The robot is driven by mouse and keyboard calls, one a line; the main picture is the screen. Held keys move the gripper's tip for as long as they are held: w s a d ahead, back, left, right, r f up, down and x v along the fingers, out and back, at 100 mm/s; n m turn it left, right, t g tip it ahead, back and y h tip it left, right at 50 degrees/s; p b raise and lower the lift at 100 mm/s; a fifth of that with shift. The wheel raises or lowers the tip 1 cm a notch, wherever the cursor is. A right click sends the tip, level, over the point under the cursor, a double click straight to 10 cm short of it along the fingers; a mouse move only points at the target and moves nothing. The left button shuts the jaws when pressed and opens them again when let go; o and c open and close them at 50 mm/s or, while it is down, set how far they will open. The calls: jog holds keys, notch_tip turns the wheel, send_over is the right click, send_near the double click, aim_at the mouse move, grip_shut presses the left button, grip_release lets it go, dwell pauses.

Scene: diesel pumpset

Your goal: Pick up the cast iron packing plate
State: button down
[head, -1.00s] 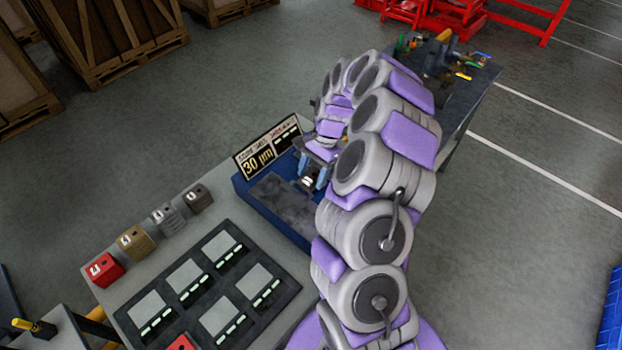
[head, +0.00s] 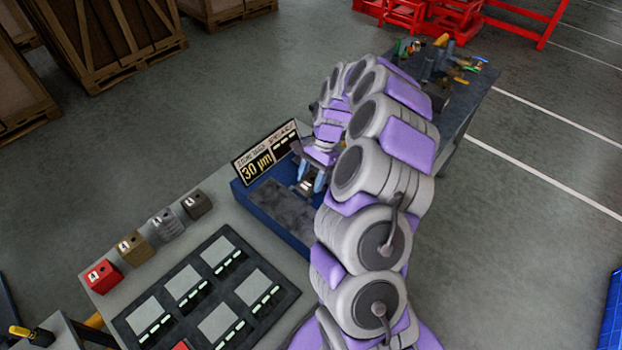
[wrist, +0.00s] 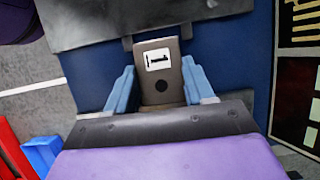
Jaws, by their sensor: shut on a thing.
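My gripper (head: 309,181), with light blue fingers, is over the blue tray at the end of the bench. In the wrist view my gripper (wrist: 160,88) is shut on a small grey-brown plate (wrist: 160,76) with a white label and a dark round hole. A finger lies on each side of it. This looks like the packing plate, but I cannot tell its metal. In the head view only a bit of it with its white label shows. Whether it touches the tray floor is unclear.
The blue tray (head: 237,191) has a "30 µm" sign (head: 258,164) behind it. Several numbered blocks, among them a red one (head: 103,276), line the bench's left edge. A dark panel (head: 213,263) with light squares lies in front. Wooden crates (head: 112,45) stand at the back left.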

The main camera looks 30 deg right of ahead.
aim_at(307, 184)
notch_tip(307, 184, up, 3)
jog(key=shift+d+r+p, duration=0.1)
jog(key=shift+p, duration=0.35)
jog(key=shift+s+r, duration=0.1)
jog(key=shift+s, duration=0.15)
jog(key=s+a, duration=0.1)
jog(key=s, duration=0.4)
jog(key=s+a+r+p, duration=0.1)
jog(key=s+a, duration=0.1)
jog(key=s, duration=0.3)
jog(key=s+a+p, duration=0.1)
jog(key=s+a, duration=0.1)
jog(key=s, duration=0.2)
jog(key=shift+s+r, duration=0.15)
jog(key=shift+s, duration=0.25)
